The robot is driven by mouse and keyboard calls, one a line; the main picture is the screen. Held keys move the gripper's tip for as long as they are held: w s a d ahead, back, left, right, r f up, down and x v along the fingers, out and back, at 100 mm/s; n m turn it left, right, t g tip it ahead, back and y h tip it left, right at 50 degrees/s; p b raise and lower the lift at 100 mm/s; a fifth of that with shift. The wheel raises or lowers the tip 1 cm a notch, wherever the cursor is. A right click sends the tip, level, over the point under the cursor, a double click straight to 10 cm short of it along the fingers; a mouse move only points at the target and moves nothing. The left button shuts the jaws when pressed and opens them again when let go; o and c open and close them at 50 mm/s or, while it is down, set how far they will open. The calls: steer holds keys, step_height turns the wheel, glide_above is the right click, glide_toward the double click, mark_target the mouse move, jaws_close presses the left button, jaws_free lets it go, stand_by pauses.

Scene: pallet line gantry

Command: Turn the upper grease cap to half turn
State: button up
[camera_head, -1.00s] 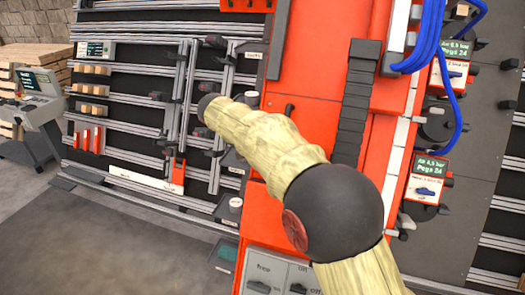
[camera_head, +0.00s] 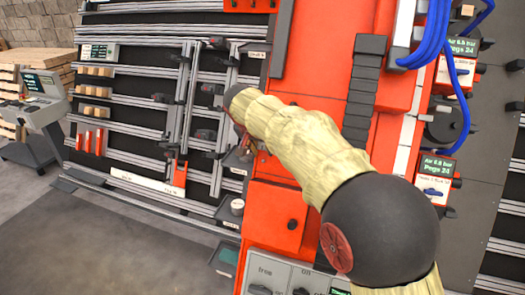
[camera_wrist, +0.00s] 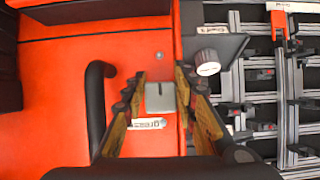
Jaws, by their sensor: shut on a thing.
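In the wrist view, my gripper (camera_wrist: 161,97) has its two wood-toned fingers on either side of a small grey, squarish cap (camera_wrist: 160,96) with a dark line on its face. The fingers appear to touch its sides. A small partly legible label (camera_wrist: 150,123) is by it on the red panel. A second cap, round and white with a ribbed side (camera_wrist: 208,63), sits on a dark bracket; it also shows in the head view (camera_head: 237,206), lower down. In the head view my forearm hides most of the gripper and the held cap.
A dark bar handle (camera_wrist: 96,105) stands out from the red panel, close to the left finger. Dark racks with metal rails (camera_head: 130,120) stand left of the red column (camera_head: 310,75). Blue hoses (camera_head: 437,40) hang at the right.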

steer(key=shift+f, duration=0.2)
steer(key=o, duration=1.2)
steer(key=shift+r, duration=0.15)
steer(key=shift+c, duration=0.2)
steer(key=v, duration=1.2)
steer(key=shift+w, duration=0.1)
